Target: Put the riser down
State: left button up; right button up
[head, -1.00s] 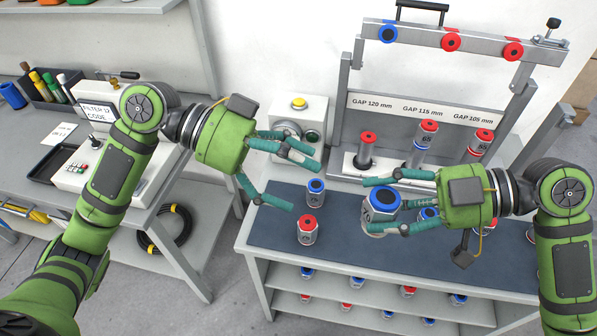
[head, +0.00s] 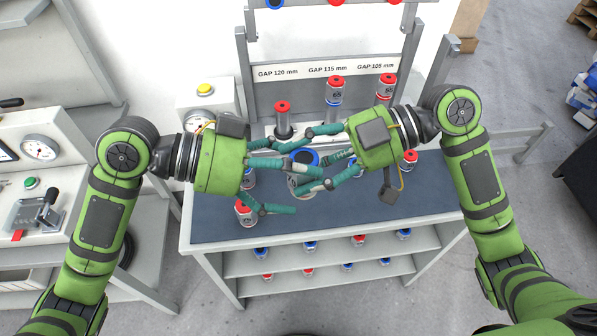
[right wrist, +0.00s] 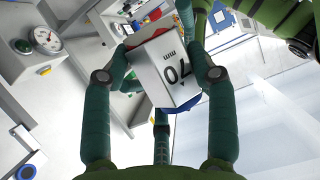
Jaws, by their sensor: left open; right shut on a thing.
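My right gripper (head: 312,160) is shut on a riser with a blue ring top (head: 306,156). In the right wrist view this riser's pale body (right wrist: 170,72) reads "70 mm" between the fingers. It appears above the table, in front of the gap rig; its base is hidden by fingers. My left gripper (head: 300,178) is open, and its fingers overlap the right fingers and the riser in the head view; I cannot tell if they touch. The rig's plate (head: 325,71) reads GAP 120, 115 and 105 mm.
A red-topped riser (head: 245,214) stands at the table's front left, with a blue one (head: 248,181) partly hidden behind it. Red-topped columns (head: 283,107) stand in the rig. The blue-grey mat (head: 340,220) is clear at front centre. More risers fill the shelves (head: 310,244) below.

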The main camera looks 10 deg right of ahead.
pick_arm(q)
jog(key=shift+d+f, duration=0.2)
jog(key=shift+d, duration=0.25)
jog(key=c, duration=1.5)
jog(key=shift+c, duration=0.8)
pick_arm(e)
jog(key=o, duration=1.4)
pick_arm(q)
jog(key=shift+c, duration=0.6)
pick_arm(e)
jog(key=shift+o, duration=0.4)
